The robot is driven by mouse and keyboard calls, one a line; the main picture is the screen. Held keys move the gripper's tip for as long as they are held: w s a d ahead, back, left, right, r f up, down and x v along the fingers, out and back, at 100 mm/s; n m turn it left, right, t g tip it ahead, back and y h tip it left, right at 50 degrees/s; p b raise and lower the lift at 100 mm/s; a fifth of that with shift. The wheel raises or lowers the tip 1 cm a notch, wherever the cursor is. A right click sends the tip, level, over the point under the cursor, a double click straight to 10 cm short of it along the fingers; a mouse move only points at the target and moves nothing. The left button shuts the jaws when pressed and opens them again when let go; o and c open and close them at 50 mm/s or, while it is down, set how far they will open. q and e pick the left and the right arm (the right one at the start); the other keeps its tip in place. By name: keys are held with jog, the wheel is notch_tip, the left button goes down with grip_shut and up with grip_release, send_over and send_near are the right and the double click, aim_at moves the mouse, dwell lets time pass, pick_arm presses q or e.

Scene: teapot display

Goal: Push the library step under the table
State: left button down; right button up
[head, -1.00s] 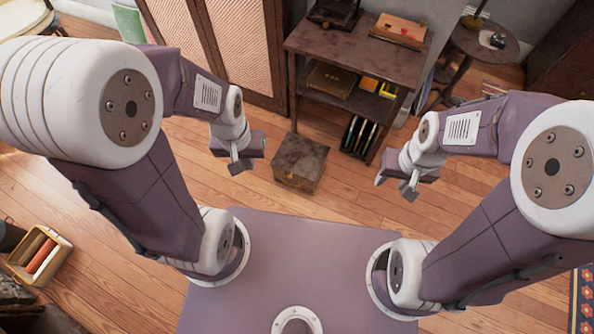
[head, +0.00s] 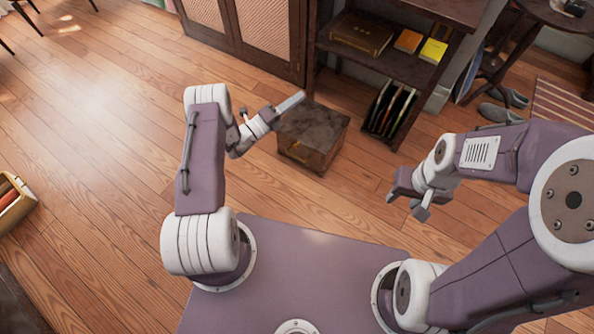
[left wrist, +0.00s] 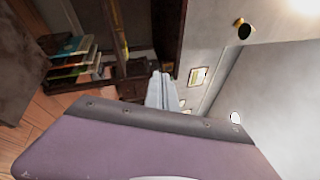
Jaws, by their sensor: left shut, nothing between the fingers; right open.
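The library step (head: 312,140), a dark brown box with a small front fitting, stands on the floor ahead of my base. The table (head: 390,68), dark wood with a lower shelf, is behind it and to the right; its top is mostly out of view. My left gripper (head: 291,104) is shut and empty, fingers pointing right by the step's back left corner; I cannot tell whether it touches. Its closed fingers also show in the left wrist view (left wrist: 162,90). My right gripper (head: 408,204) is open and empty, in front and right of the step.
Upright records (head: 388,108) stand on the floor below the table's shelf, right of the step. A cabinet (head: 255,35) is behind. A round side table (head: 540,20) and grey shoes (head: 503,105) are at the right. The floor at left is clear except for a box (head: 14,200).

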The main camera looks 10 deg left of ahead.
pick_arm(q)
jog(key=s+a+f+n+t+y+b, duration=0.1)
jog(key=a+f+n+y+b, duration=0.1)
jog(key=f, duration=0.6)
jog(key=s+a+f+n+t+y+b, duration=0.1)
jog(key=a+f+b, duration=0.1)
jog(key=f, duration=0.6)
jog(key=n+y+b, duration=0.4)
jog(key=b, duration=0.6)
send_near(300, 148)
jog(key=shift+g, duration=0.3)
jog(key=b+x, duration=0.3)
jog(key=b, duration=0.2)
jog(key=b+x, duration=0.2)
jog(key=shift+w+r+b, duration=0.3)
jog(key=shift+r+b, duration=0.05)
jog(key=shift+b, duration=0.05)
jog(key=shift+w+d, duration=0.1)
jog(key=shift+w, duration=0.25)
jog(key=shift+w+d+r, duration=0.15)
jog(key=shift+w+r, duration=0.1)
pick_arm(e)
notch_tip(300, 148, down, 27)
jog(key=shift+d+r, duration=0.15)
jog(key=shift+d, duration=0.1)
